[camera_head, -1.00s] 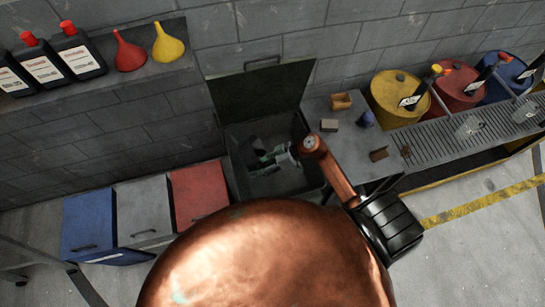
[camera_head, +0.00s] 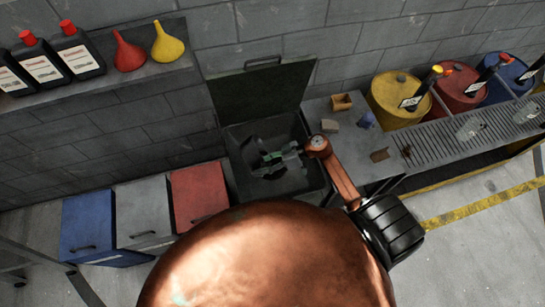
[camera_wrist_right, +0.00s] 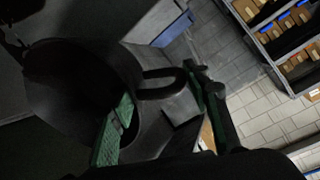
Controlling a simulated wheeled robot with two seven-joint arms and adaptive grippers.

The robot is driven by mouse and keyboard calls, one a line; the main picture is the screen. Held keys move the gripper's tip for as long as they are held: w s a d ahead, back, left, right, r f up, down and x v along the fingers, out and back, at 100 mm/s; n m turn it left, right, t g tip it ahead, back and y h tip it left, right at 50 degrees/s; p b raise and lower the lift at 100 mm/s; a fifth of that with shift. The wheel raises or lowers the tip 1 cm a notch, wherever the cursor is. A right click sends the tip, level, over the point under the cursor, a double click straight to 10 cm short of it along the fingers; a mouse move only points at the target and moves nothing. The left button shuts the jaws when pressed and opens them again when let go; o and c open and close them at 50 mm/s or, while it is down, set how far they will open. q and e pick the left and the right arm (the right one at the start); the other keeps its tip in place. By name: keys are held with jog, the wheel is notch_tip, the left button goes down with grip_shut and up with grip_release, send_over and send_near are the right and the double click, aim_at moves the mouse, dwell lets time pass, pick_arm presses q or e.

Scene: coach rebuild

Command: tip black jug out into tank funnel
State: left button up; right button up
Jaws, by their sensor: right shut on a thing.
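My right gripper (camera_head: 277,159), with green fingers, is inside the outline of an open dark bin-like tank (camera_head: 312,190) with a raised lid (camera_head: 262,95). In the right wrist view the black jug (camera_wrist_right: 75,85) fills the left side, its mouth dark. Its looped handle (camera_wrist_right: 165,80) lies between the fingers of the gripper (camera_wrist_right: 160,115), which is shut on it. In the head view the jug is a dark shape hard to tell from the tank's interior. I cannot make out a funnel in the tank, or any liquid. My left gripper is not in view.
Red (camera_head: 130,52) and yellow (camera_head: 168,45) funnels and black bottles (camera_head: 80,50) stand on a shelf at upper left. Blue, grey and red bins (camera_head: 198,192) stand left of the tank. A bench (camera_head: 355,150) with small items and several drums (camera_head: 398,95) are at right.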

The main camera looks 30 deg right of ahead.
aim_at(264, 163)
jog(key=shift+s+d+r+y+b, duration=0.15)
jog(key=shift+d+r+y+b, duration=0.25)
jog(key=shift+d, duration=0.45)
jog(key=shift+s+d+r+y+b, duration=0.1)
jog(key=shift+d+r+y+b, duration=0.05)
jog(key=shift+d+y+b, duration=0.6)
jog(key=shift+d+t, duration=0.3)
jog(key=shift+s+d+r+m+y+b, duration=0.1)
jog(key=shift+d+m+y+b, duration=0.2)
jog(key=shift+d+y+b, duration=0.35)
jog(key=s+d+m+t+y+b, duration=0.1)
jog(key=d+t+y+b, duration=0.2)
jog(key=d+y+b, duration=0.3)
jog(key=d+b, duration=0.2)
jog(key=b, duration=0.2)
jog(key=shift+m, duration=0.3)
jog(key=shift+s+a+f, duration=0.1)
jog(key=shift+f, duration=0.1)
